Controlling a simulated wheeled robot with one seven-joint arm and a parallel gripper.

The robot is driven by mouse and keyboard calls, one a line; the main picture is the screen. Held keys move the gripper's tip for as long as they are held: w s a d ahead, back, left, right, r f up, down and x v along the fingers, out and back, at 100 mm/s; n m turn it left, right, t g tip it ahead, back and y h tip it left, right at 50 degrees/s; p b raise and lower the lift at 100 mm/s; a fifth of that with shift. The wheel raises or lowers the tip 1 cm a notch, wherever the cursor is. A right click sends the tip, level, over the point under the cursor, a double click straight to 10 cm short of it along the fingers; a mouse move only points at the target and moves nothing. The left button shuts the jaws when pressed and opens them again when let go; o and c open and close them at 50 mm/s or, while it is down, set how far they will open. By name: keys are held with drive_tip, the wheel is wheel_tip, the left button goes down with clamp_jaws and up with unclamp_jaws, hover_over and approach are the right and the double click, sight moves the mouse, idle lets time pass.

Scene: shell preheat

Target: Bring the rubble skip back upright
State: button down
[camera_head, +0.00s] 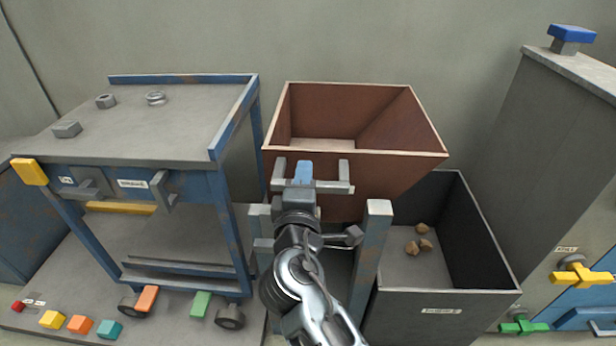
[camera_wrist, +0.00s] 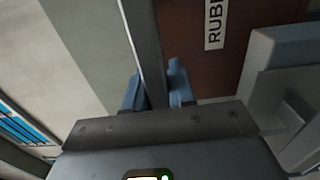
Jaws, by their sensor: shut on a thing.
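The rubble skip (camera_head: 355,110) is a reddish-brown open-topped box between two grey-blue posts. Its rim looks close to level, with the front edge dropping slightly to the right; I cannot tell a small tilt. No rubble shows in the visible part of its inside. A grey handle bar (camera_head: 335,187) runs across its front. My gripper (camera_head: 303,172) is shut on this bar. In the wrist view the blue fingers (camera_wrist: 158,92) stand on either side of the grey bar (camera_wrist: 146,45), beside the brown skip wall and its partly cut-off label (camera_wrist: 216,22).
A dark grey bin (camera_head: 440,312) with a few brown rubble pieces (camera_head: 420,240) stands right of the skip. A blue-framed grey cart (camera_head: 150,125) stands close on the left. A tall grey cabinet (camera_head: 545,130) is at the right. Coloured blocks (camera_head: 80,324) lie at lower left.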

drive_tip(key=shift+a+f, duration=0.1)
drive_tip(key=shift+f, duration=0.1)
drive_tip(key=c, duration=1)
unclamp_jaws()
drive_tip(key=shift+c, duration=0.2)
drive_tip(key=s, duration=0.7)
drive_tip(key=shift+s+p, duration=0.4)
